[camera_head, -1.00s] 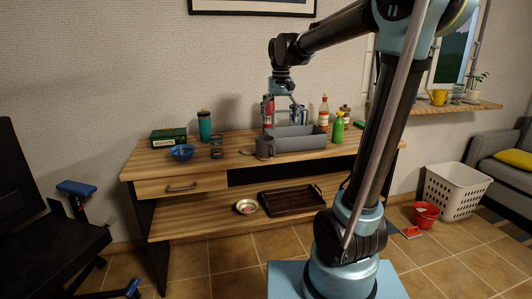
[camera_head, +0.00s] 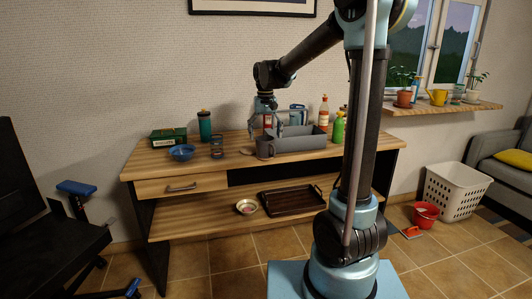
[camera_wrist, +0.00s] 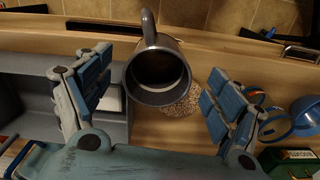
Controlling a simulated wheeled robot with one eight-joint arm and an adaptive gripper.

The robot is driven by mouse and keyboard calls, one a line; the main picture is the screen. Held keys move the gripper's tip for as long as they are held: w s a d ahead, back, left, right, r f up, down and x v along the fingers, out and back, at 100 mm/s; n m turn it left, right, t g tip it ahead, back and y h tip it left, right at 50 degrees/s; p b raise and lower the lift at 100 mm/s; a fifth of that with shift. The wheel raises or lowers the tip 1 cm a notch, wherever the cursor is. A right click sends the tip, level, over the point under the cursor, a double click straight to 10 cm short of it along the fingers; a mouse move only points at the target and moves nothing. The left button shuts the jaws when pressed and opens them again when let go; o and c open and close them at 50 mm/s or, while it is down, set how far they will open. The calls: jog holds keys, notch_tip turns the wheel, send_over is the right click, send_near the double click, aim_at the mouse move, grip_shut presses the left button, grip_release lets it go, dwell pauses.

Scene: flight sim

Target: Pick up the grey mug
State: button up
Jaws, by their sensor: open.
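The grey mug (camera_head: 264,152) stands on the wooden desk (camera_head: 232,167), at the left end of the grey bin. In the wrist view I look down into the mug (camera_wrist: 158,72); it looks empty, and its handle points to the top of the picture. My gripper (camera_head: 265,130) is above the mug in the head view. In the wrist view my gripper (camera_wrist: 160,68) has its fingers spread wide, one on each side of the mug. The fingers look apart from it. The gap in height between fingertips and rim is hard to judge.
The grey bin (camera_head: 298,146) is close beside the mug. A round speckled mat (camera_wrist: 188,103) lies next to the mug. A glass (camera_head: 216,148), blue bowl (camera_head: 182,152), teal bottle (camera_head: 204,125) and green box (camera_head: 168,137) stand left. A green bottle (camera_head: 338,128) stands right.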

aim_at(265, 150)
jog(key=shift+w+f, duration=0.15)
jog(key=shift+f, duration=1.9)
jog(key=shift+w+f, duration=0.15)
jog(key=shift+f, duration=1.85)
jog(key=shift+c, duration=0.2)
jog(key=c, duration=1.5)
jog(key=shift+r, duration=0.2)
